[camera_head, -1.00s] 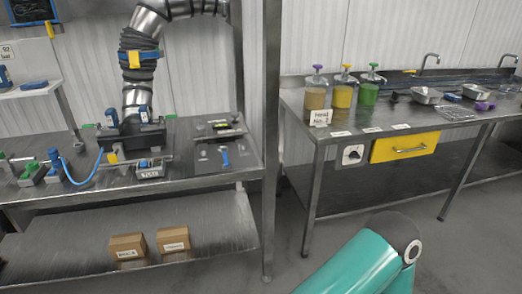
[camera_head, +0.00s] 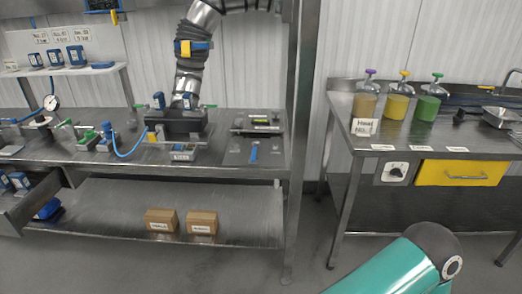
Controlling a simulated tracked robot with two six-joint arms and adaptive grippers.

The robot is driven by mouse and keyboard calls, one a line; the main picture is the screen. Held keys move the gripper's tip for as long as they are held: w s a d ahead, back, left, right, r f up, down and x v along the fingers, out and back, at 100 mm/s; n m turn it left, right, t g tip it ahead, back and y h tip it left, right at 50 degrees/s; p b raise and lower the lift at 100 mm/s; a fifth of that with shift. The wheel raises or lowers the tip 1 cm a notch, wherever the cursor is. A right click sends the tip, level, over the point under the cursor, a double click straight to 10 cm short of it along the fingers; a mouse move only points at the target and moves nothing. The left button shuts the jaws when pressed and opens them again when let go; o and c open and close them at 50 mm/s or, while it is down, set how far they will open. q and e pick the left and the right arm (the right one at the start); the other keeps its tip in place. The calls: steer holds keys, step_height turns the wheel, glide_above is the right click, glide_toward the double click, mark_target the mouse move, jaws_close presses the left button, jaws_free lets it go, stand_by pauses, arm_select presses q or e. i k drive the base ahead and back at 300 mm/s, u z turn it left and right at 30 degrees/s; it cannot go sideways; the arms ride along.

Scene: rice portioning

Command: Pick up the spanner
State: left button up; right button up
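A small blue tool (camera_head: 253,153), which looks like the spanner, lies on a dark mat (camera_head: 236,158) near the right end of the left steel bench. It is too small to make out its jaws. Neither gripper shows in the head view. Only a teal link of my own arm shows at the bottom right, well in front of the benches and apart from the tool.
A steel post (camera_head: 295,150) stands between the left bench and the right table (camera_head: 345,100). Pump bottles (camera_head: 396,103) and a yellow drawer (camera_head: 460,172) are at the right. Two cardboard boxes (camera_head: 160,220) sit on the lower shelf. The floor in front is clear.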

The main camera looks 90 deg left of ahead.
mark_target(253, 158)
steer(key=u, duration=4.05)
steer(key=k, duration=0.1)
steer(key=z, duration=3.05)
steer(key=i, duration=0.2)
steer(key=u, duration=2.25)
steer(key=k, duration=0.6)
steer(key=u, duration=0.3)
steer(key=i, duration=1.65)
steer(key=z, duration=0.4)
